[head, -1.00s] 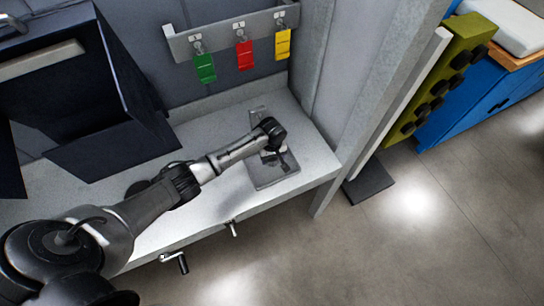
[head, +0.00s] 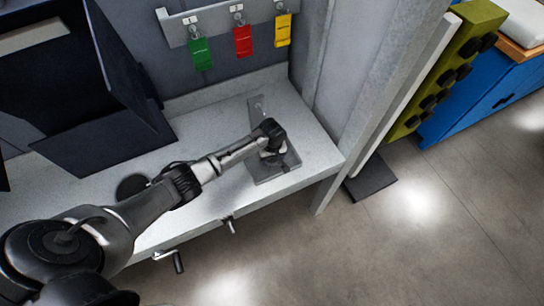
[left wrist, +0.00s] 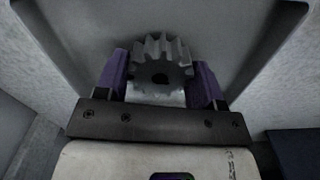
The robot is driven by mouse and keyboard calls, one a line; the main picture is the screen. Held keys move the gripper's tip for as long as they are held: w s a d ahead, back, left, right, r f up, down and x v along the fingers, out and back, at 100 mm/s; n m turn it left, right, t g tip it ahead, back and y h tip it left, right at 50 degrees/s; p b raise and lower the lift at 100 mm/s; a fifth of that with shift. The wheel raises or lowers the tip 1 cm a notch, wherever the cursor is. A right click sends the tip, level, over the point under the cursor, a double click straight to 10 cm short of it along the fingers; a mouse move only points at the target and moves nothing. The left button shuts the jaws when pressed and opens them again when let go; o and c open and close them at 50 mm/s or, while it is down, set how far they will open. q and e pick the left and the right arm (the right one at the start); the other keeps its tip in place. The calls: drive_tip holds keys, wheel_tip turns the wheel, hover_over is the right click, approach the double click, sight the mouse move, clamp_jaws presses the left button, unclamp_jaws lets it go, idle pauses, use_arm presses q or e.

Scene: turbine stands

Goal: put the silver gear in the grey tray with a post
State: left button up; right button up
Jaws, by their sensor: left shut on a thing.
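The silver gear (left wrist: 158,50) is a toothed wheel with a dark centre hole. It sits between the two purple fingers of my left gripper (left wrist: 161,78), which is shut on it. In the head view my left gripper (head: 272,150) is over the grey tray (head: 287,173), near the bench's right end. The tray also fills the background of the left wrist view (left wrist: 65,40). The gear is mostly hidden by the gripper in the head view. I cannot make out the post, or whether the gear touches the tray. My right gripper is not in view.
A small grey plate (head: 257,107) lies behind the tray. A dark round thing (head: 132,185) and a dark bin (head: 105,140) are on the left. Green (head: 200,54), red (head: 243,41) and yellow (head: 283,30) tags hang above. A frame post (head: 375,100) stands right of the bench.

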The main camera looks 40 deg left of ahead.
use_arm(q)
drive_tip(key=shift+f, duration=0.3)
drive_tip(key=o, duration=1.5)
drive_tip(key=shift+o, duration=1.2)
wheel_tip(320, 180, up, 4)
drive_tip(key=p, duration=0.4)
wheel_tip(320, 180, up, 3)
drive_tip(key=p, duration=0.4)
drive_tip(key=shift+m, duration=0.3)
